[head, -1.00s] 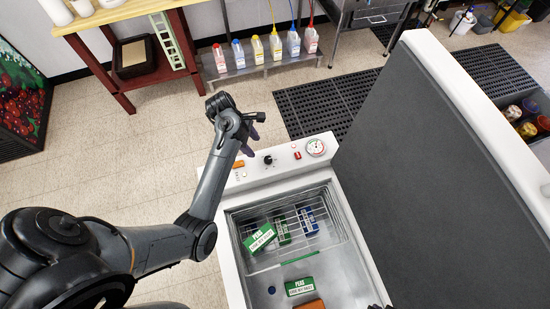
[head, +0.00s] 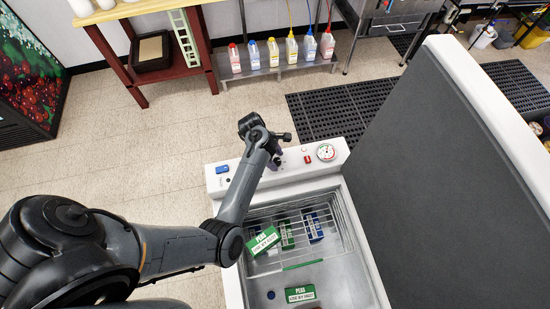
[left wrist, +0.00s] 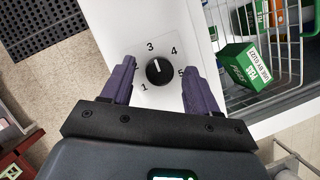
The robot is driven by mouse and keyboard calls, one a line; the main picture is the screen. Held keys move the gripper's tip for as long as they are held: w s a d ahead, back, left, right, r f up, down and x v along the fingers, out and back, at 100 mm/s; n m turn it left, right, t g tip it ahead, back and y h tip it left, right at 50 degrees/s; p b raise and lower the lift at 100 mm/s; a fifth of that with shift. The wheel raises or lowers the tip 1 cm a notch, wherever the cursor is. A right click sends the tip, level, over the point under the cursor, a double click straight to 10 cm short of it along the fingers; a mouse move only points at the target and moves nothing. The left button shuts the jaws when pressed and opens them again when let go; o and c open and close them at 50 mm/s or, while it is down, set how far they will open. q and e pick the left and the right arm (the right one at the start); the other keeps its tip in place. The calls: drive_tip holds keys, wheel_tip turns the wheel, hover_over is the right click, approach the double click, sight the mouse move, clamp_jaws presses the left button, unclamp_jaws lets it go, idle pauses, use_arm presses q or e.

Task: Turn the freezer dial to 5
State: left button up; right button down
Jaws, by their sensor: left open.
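The freezer dial (left wrist: 158,72) is a round black knob on a white plate marked 1 to 5. Its pale pointer mark faces up, close to the 3. My left gripper (left wrist: 158,66) is open, with one purple finger on each side of the dial and a visible gap on both sides; contact is not seen. In the head view my left gripper (head: 276,158) is over the freezer's white control panel (head: 240,177) and hides the dial there. My right gripper is not in view.
The freezer lid (head: 440,170) stands open at the right. Inside are a wire basket (head: 290,262) and green pea boxes (head: 300,295). A gauge (head: 326,152) and a red switch (head: 308,159) are on the panel. A blue part (head: 222,169) is at its left end.

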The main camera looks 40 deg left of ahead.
use_arm(q)
drive_tip(key=c, duration=1)
